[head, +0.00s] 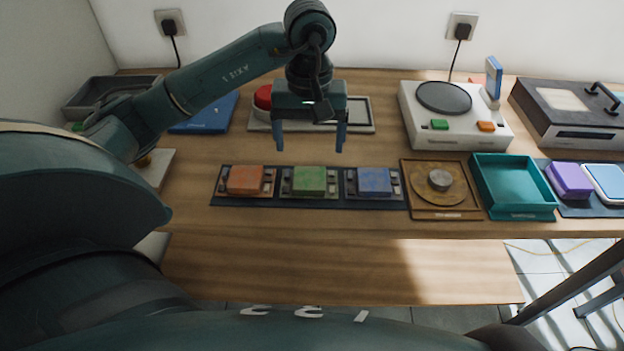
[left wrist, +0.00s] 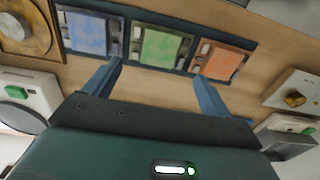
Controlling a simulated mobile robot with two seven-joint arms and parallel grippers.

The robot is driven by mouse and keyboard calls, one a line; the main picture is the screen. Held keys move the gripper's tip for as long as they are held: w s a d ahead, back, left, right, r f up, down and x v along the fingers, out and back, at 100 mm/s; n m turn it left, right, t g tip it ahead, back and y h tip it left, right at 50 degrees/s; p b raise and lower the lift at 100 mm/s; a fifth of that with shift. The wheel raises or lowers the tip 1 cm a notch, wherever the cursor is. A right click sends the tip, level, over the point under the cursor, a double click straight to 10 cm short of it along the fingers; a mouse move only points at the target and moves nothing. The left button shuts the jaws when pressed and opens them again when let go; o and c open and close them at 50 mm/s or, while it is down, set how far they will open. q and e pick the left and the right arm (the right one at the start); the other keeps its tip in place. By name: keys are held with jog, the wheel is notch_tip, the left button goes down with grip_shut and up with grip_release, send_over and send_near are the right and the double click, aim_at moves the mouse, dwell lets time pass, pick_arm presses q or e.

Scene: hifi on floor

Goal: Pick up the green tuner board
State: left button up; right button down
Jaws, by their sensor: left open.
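The green tuner board (head: 310,181) lies in the middle of a dark mat (head: 290,203), between an orange board (head: 245,181) on its left and a blue board (head: 373,182) on its right. My left gripper (head: 310,148) is open and empty, above the table just behind the green board, with its two fingers apart and pointing down. In the left wrist view the green board (left wrist: 166,48) shows ahead of the open fingers, between the blue board (left wrist: 87,33) and the orange board (left wrist: 224,60). No finger visibly touches it. My right gripper is not in view.
A square with a round metal dial (head: 440,181) and a teal tray (head: 516,185) stand right of the mat. A white turntable unit (head: 455,115) stands behind them. A red-buttoned panel (head: 360,115) lies behind my gripper. Bare wood lies in front of the mat.

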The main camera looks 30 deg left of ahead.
aim_at(309, 177)
pick_arm(q)
notch_tip(309, 177, down, 9)
jog(key=shift+w+a+f+p, duration=0.1)
jog(key=shift+p, duration=0.55)
jog(key=shift+c, duration=0.2)
jog(key=c, duration=1.1)
